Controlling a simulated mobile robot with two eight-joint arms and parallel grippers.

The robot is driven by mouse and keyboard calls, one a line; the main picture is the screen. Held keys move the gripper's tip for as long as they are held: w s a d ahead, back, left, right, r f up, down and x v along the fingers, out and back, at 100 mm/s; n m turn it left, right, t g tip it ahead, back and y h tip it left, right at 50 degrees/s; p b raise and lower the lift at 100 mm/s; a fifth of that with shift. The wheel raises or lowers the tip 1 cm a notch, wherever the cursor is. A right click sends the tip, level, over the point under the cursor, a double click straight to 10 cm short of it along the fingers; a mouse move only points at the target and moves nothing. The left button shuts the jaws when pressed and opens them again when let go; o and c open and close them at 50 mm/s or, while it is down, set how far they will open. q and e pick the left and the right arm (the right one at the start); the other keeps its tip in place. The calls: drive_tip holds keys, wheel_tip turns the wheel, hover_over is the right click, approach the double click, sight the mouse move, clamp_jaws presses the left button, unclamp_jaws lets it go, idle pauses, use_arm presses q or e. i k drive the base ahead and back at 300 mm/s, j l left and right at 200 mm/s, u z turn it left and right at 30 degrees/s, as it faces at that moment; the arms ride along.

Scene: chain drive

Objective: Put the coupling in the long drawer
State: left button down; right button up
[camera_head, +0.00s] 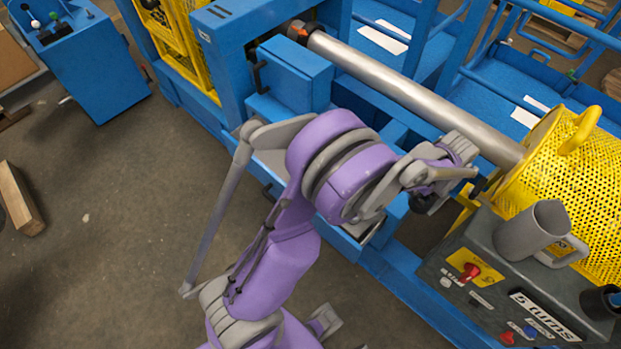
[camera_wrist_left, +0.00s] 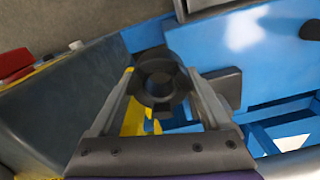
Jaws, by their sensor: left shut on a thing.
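My left gripper (camera_wrist_left: 160,82) is shut on the coupling (camera_wrist_left: 160,68), a dark ring-shaped piece with notches and a central hole, held between the fingertips in the left wrist view. In the head view my left arm reaches up and right, and its gripper end (camera_head: 462,170) is over the front of the blue machine, left of the grey control box. My right gripper is not in view.
The grey control box (camera_head: 455,268) with a red switch and a grey mug (camera_head: 532,232) stands close to the right. A yellow perforated guard (camera_head: 585,160) and a long metal shaft (camera_head: 410,92) lie behind. Bare floor is at left, with a wooden block (camera_head: 20,200).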

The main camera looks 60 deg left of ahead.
sight(270, 162)
drive_tip(key=k+j+u, duration=0.25)
drive_tip(key=j, duration=0.55)
drive_tip(key=j+u, duration=0.3)
drive_tip(key=j, duration=0.45)
drive_tip(key=i, duration=0.05)
